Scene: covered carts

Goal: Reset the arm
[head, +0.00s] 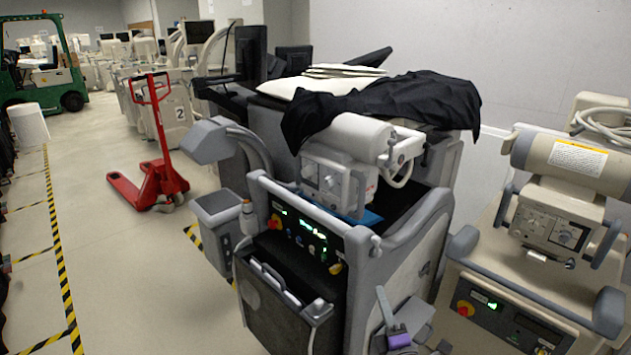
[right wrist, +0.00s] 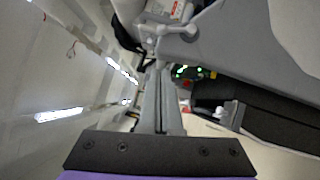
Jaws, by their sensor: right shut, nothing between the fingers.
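My right gripper (head: 381,293) shows low in the head view, in front of the right side of a covered cart (head: 400,262). Its grey fingers point up from a purple part and are closed together with nothing between them. In the right wrist view the same fingers (right wrist: 158,72) run up the middle from a dark mounting plate, with the cart's lit panel to their right. I cannot tell exactly how far the fingertips are from the cart. My left gripper is not in view.
A black cloth (head: 400,103) lies over the cart's top. Another beige machine (head: 560,205) stands close on the right. A red pallet jack (head: 155,175) and a green forklift (head: 45,70) are at the left. Open floor (head: 110,265) with striped tape lies left of the cart.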

